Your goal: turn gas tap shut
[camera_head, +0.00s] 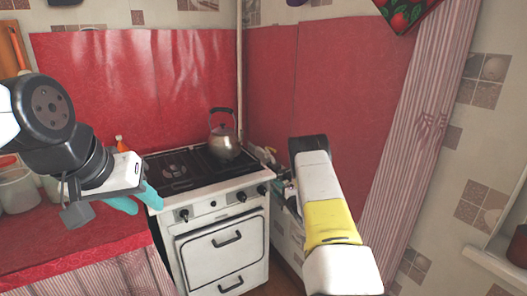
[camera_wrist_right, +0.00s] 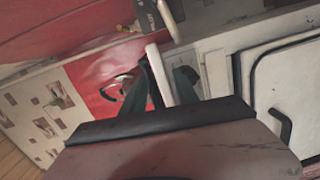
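I cannot make out the gas tap for certain. In the head view a pale upright pipe (camera_head: 240,70) runs down the wall corner behind the white stove (camera_head: 222,250). My right gripper (camera_head: 281,188) is low by the stove's right side, mostly hidden behind its own arm. In the right wrist view the teal fingers of that gripper (camera_wrist_right: 160,85) stand apart, with a white bar (camera_wrist_right: 157,73) between them. I cannot tell whether they touch it. My left gripper (camera_head: 137,199) is open and empty in front of the stove's left front corner.
A metal kettle (camera_head: 224,143) stands on the black hob (camera_head: 177,171). Knobs (camera_head: 242,196) line the stove front. A red-covered counter (camera_head: 70,240) with jars (camera_head: 18,188) is at the left. A pink striped curtain (camera_head: 425,130) hangs at the right.

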